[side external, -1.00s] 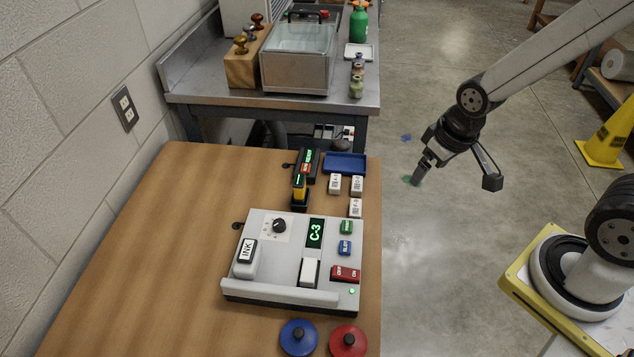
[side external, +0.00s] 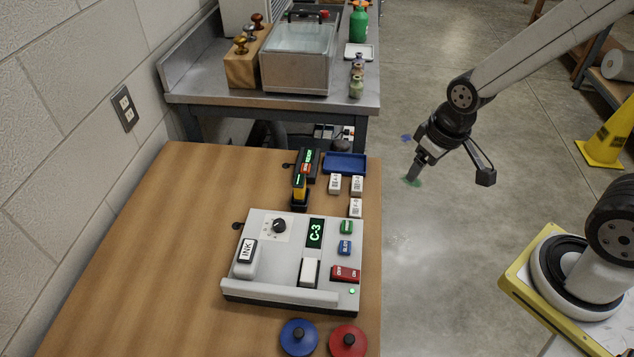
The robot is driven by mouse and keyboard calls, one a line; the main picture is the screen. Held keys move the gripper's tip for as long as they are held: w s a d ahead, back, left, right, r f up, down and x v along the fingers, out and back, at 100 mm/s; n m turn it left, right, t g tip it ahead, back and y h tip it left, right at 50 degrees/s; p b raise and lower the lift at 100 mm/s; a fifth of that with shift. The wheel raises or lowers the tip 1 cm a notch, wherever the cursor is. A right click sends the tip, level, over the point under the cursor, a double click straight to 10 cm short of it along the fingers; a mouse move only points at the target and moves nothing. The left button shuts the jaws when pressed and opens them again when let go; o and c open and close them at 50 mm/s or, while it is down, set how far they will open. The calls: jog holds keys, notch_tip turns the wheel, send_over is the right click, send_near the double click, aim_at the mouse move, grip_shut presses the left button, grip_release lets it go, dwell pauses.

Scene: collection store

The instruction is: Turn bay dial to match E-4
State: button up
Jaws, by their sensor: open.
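The bay dial (side external: 279,226) is a small black knob on a pale marked plate at the upper left of a grey machine (side external: 262,272). The machine's display (side external: 315,233) shows C-3 in green. My gripper (side external: 411,180) is open and empty. It hangs in the picture over the floor, to the right of the table and apart from the dial. The dial's exact pointer position is too small to read.
The wooden table (side external: 170,250) also bears a blue tray (side external: 345,163), several white labelled blocks (side external: 356,207), a blue round knob-topped disc (side external: 298,338) and a red one (side external: 348,341). A metal bench (side external: 215,94) stands behind. The table's left side is clear.

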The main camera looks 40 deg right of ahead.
jog(key=w+a+f+n, duration=0.2)
jog(key=w+a+n, duration=0.3)
jog(key=w, duration=0.3)
jog(key=n+g, duration=0.3)
jog(key=n, duration=0.7)
send_over(279, 222)
jog(key=f, duration=1)
jog(key=shift+s+d, duration=0.15)
jog(key=shift+d, duration=0.1)
jog(key=shift+a+f+n, duration=0.3)
jog(key=shift+a+f, duration=0.05)
jog(key=shift+f, duration=0.1)
jog(key=shift+f, duration=3.75)
grip_shut()
